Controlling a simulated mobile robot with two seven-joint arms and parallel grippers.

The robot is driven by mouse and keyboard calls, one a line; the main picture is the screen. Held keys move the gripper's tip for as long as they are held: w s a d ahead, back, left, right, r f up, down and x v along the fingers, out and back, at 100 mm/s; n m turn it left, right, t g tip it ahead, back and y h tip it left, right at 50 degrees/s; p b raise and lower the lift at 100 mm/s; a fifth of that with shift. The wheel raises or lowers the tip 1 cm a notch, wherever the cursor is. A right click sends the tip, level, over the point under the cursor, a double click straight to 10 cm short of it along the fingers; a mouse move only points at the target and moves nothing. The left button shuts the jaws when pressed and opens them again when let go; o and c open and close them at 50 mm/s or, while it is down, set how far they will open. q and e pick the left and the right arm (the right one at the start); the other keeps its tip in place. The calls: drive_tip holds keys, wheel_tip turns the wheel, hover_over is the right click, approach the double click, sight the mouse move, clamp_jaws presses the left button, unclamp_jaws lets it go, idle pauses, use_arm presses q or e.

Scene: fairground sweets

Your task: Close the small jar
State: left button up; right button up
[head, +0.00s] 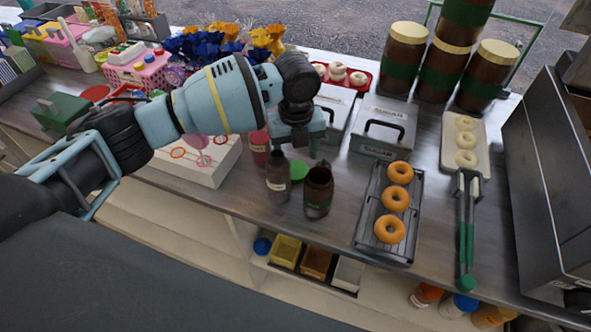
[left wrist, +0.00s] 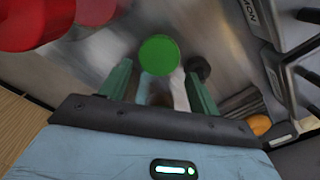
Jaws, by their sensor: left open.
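The small dark brown jar (head: 318,192) stands upright and open on the metal counter, with a green band near its base. A green round lid (head: 298,170) lies on the counter just behind and left of it, partly hidden by a brown bottle. My left gripper (head: 297,146) is open and points down above the lid. In the left wrist view the lid (left wrist: 159,54) shows just beyond the gap between the green fingers (left wrist: 158,80), with nothing gripped. A dark round shape right of it may be the jar. My right gripper is not in view.
A brown bottle (head: 278,180) stands close left of the jar, and a red jar (head: 260,148) behind it. A rack of doughnuts (head: 364,222) is to the right. Grey tins (head: 384,128) stand behind. The counter's front edge is close before the jar.

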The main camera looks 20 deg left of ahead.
sight(295, 169)
use_arm(q)
wheel_tip(295, 169, down, 5)
drive_tip(key=shift+a+r, duration=0.1)
drive_tip(key=shift+a, duration=0.05)
idle(0.4)
drive_tip(key=c, duration=0.6)
